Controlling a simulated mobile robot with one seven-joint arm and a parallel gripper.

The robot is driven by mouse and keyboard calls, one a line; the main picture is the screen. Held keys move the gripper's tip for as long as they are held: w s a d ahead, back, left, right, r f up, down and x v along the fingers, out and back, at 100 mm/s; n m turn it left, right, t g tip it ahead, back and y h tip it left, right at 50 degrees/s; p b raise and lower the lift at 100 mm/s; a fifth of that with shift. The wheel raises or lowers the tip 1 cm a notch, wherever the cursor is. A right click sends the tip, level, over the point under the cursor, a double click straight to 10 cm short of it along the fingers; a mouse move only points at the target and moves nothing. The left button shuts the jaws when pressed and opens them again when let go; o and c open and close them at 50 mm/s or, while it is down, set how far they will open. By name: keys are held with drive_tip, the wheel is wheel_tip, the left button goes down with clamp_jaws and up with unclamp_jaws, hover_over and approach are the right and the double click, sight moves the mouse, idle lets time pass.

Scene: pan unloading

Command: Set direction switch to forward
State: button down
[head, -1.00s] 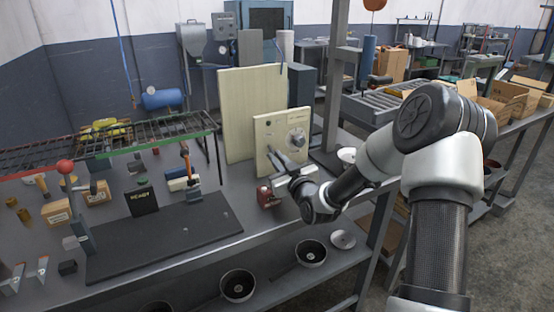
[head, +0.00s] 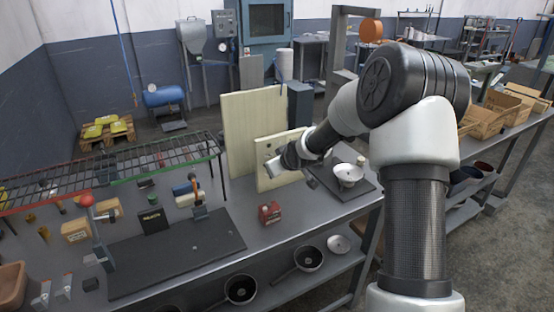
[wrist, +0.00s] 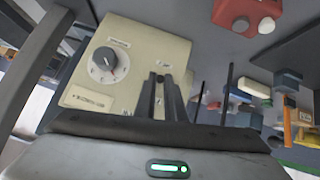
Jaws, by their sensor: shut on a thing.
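The cream control box (head: 265,145) stands on the bench. In the wrist view its face (wrist: 165,38) carries a round dial (wrist: 104,60) at left and a small dark direction switch (wrist: 160,77) lower right. My gripper (wrist: 160,84) is at the face with its two dark fingers close together, shut on the switch. The fingertips hide most of the switch, and I cannot tell which way it is set. In the head view my gripper (head: 272,164) reaches in from the right, covering the dial side of the box.
A plain cream board (head: 250,120) stands behind the box. A red device (head: 269,213) sits on the bench in front, also in the wrist view (wrist: 245,15). A black mat (head: 180,255) lies at left.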

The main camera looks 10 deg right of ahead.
drive_tip(key=shift+w+a+r+g+h+p, duration=0.15)
drive_tip(key=shift+r+g+p, duration=0.25)
drive_tip(key=shift+g+p, duration=0.4)
drive_tip(key=shift+w+r+g+h+p, duration=0.3)
drive_tip(key=shift+g+p, duration=0.2)
drive_tip(key=shift+p, duration=0.6)
drive_tip(key=c, duration=1.8)
unclamp_jaws()
drive_tip(key=shift+c, duration=0.2)
drive_tip(key=shift+r, duration=0.1)
drive_tip(key=v, duration=1.7)
drive_tip(key=shift+r, duration=0.25)
